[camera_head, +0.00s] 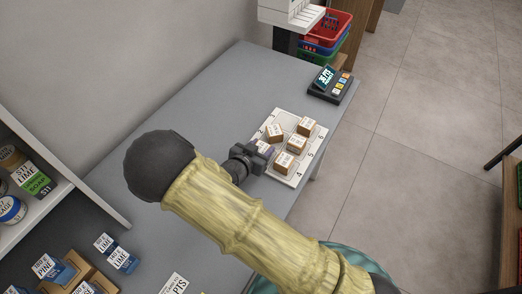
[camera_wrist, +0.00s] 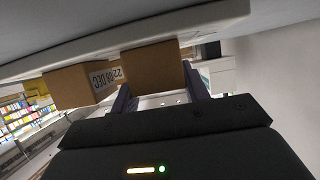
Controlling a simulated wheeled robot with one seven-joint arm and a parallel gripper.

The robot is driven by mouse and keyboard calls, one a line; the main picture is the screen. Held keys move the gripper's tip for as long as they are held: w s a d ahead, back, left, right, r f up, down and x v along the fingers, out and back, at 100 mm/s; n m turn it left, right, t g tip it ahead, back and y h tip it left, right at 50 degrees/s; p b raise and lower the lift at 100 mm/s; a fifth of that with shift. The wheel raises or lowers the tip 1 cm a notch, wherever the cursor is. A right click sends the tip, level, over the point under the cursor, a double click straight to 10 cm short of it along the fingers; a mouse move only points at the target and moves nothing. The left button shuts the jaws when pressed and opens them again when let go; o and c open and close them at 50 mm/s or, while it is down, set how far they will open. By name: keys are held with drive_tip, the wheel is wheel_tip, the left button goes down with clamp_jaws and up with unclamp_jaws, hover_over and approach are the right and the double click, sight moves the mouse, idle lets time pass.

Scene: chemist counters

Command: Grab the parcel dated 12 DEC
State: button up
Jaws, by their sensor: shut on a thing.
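Several small brown parcels with white labels sit on a white tray (camera_head: 302,166) on the grey counter. My gripper (camera_head: 260,155) is at the tray's left side, shut on a parcel (camera_head: 265,147). In the wrist view this held parcel (camera_wrist: 152,68) is a plain brown box between the two dark fingers; its date is not visible. Beside it in that view is another parcel (camera_wrist: 78,84), whose label seems to read "08 DEC", though I cannot be sure. Other parcels lie at the tray's back left (camera_head: 274,131), back right (camera_head: 306,126), middle (camera_head: 296,143) and front (camera_head: 284,161). Their dates are too small to read.
A card terminal (camera_head: 332,84) stands behind the tray on the counter. Stacked baskets (camera_head: 328,30) are beyond it. A shelf (camera_head: 50,190) with soap and jars is at the left, and small boxes (camera_head: 122,257) lie at the front left. The counter left of the tray is clear.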

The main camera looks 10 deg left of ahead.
sight(261, 147)
wheel_tip(261, 147, up, 10)
drive_tip(key=shift+r+p, duration=0.1)
drive_tip(key=shift+p, duration=0.2)
idle(0.3)
idle(0.4)
